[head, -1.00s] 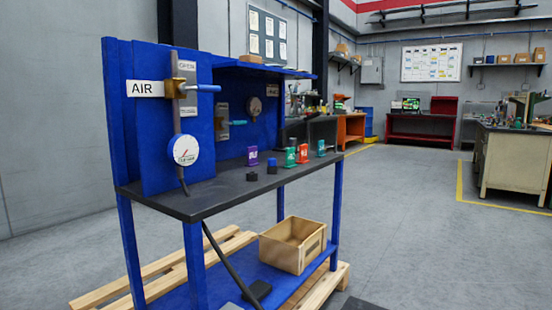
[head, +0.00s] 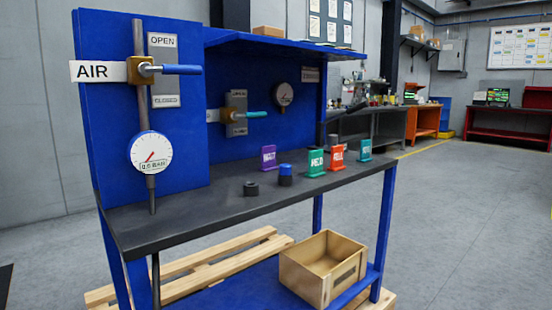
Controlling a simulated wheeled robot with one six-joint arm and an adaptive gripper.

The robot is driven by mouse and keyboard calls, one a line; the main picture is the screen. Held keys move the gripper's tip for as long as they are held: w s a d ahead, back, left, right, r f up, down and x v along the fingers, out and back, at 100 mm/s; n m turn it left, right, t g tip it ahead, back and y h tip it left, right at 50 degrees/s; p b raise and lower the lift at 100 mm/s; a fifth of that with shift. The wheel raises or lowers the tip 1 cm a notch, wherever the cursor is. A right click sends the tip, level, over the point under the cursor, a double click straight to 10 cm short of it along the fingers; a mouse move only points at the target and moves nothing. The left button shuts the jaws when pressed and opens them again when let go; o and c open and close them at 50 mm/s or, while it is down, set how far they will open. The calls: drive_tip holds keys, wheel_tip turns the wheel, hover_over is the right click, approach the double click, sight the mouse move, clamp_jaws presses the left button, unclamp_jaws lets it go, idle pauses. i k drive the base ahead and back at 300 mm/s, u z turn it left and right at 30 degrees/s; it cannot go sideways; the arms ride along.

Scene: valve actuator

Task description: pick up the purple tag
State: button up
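The purple tag (head: 268,158) stands upright on the dark bench top (head: 200,216), near the back and right of the round pressure gauge (head: 151,152). It has white lettering too small to read surely. Nothing touches it that I can see. My gripper does not show in the head view.
A black cylinder (head: 251,189) and a blue-capped one (head: 285,175) stand in front of the tag. Green (head: 316,163), red (head: 337,158) and teal (head: 365,150) tags stand to its right. A blue shelf (head: 275,43) overhangs the back. A blue valve handle (head: 182,70) juts out at left.

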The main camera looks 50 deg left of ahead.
sight(268, 154)
drive_tip(key=u, duration=0.55)
drive_tip(key=i, duration=0.75)
drive_tip(key=u, duration=0.85)
